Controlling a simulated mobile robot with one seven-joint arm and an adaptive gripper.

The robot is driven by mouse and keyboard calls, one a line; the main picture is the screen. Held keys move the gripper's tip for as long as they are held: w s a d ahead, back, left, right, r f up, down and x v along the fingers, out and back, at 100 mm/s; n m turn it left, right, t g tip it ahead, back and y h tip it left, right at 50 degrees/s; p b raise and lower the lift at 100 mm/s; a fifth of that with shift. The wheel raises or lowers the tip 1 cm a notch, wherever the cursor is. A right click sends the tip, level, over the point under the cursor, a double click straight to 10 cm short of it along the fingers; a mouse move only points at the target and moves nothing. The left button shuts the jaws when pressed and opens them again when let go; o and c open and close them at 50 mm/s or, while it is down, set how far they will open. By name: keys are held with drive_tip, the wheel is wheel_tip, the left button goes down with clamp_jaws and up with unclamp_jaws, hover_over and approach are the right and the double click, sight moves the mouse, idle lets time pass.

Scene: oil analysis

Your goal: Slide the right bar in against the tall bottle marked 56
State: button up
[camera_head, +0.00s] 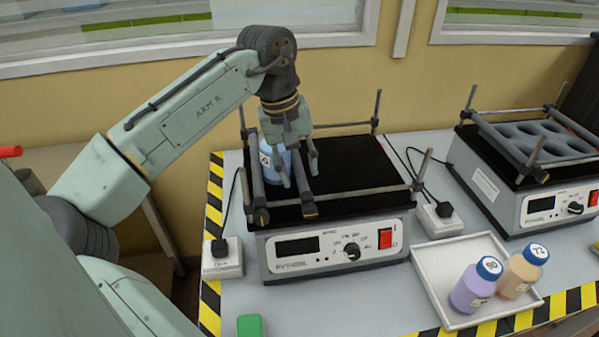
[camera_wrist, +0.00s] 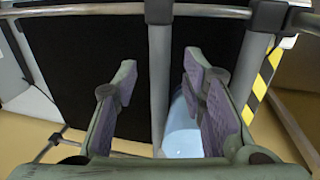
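The tall pale blue bottle (camera_head: 271,158) stands on the black platform of the left shaker, partly hidden behind my gripper; its label is only partly legible. It also shows in the wrist view (camera_wrist: 182,135), partly behind a finger. The right bar (camera_head: 303,196) runs front to back just right of the bottle. In the wrist view this bar (camera_wrist: 158,70) passes between my fingers, very close beside the bottle; I cannot tell whether they touch. My gripper (camera_head: 299,174) is open, pointing down astride the bar, with gaps on both sides. The left bar (camera_head: 258,190) lies left of the bottle.
The shaker (camera_head: 330,258) has corner posts and front and back rails. The platform (camera_head: 355,165) is clear right of the bar. A white tray (camera_head: 430,262) holds a purple bottle (camera_head: 474,287) and an orange one (camera_head: 522,273). A second shaker (camera_head: 530,205) stands at right.

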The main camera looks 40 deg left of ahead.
wheel_tip(320, 180, up, 10)
drive_tip(key=s+a, duration=0.1)
drive_tip(key=shift+s+a, duration=0.15)
drive_tip(key=shift+s, duration=0.1)
drive_tip(key=shift+f, duration=0.1)
idle(0.3)
